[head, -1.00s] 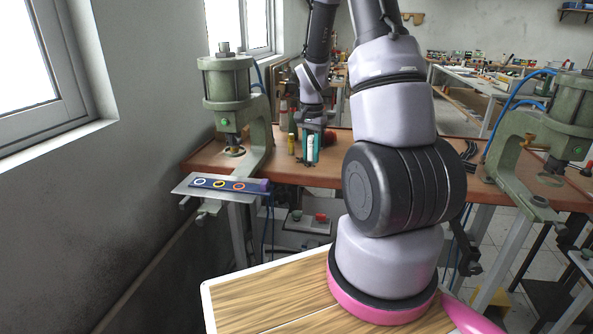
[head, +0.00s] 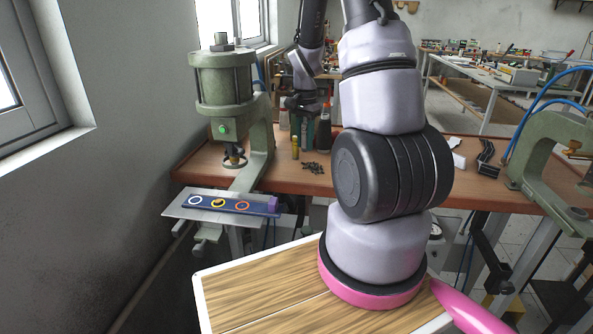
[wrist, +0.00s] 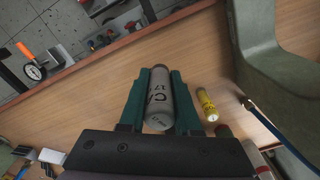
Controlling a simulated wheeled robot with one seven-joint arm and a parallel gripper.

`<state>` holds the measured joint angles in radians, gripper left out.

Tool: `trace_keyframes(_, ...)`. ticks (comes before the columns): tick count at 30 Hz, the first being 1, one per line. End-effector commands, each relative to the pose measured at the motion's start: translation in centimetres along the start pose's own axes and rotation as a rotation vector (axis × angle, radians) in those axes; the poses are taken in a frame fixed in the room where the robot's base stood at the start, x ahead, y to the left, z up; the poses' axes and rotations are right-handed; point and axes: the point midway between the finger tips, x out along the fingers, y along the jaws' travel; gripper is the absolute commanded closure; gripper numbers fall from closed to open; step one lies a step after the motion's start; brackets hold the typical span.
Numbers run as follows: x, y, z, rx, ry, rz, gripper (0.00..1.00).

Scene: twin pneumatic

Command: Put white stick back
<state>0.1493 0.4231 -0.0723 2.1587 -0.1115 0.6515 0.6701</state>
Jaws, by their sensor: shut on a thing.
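The white stick (wrist: 159,98) is a pale grey-white cylinder with dark lettering, seen close up in the wrist view. My gripper (wrist: 160,76) has its teal fingers on both sides of it and is shut on it. In the head view my gripper (head: 307,132) is over the back part of the wooden workbench, behind a small yellow cylinder. The stick is hard to make out there. Whether its lower end touches the bench cannot be told.
The small yellow cylinder (head: 295,147) stands near my gripper, with dark small parts (head: 314,168) on the workbench (head: 270,180). Bottles (head: 325,130) stand close behind.

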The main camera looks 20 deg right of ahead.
Motion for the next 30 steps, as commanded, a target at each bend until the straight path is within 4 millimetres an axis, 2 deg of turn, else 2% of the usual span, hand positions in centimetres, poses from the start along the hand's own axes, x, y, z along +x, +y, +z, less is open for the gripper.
trace_keyframes(4,1.3,0.1,0.0,0.0,-0.003,0.004,1.0)
trace_keyframes(10,5.0,0.1,0.0,0.0,-0.002,0.003,1.0)
trace_keyframes(17,6.9,0.0,0.0,0.0,-0.001,0.001,1.0)
trace_keyframes(23,9.7,0.1,0.0,0.001,-0.002,0.002,1.0)
trace_keyframes(30,10.0,0.0,0.0,0.0,0.0,0.0,1.0)
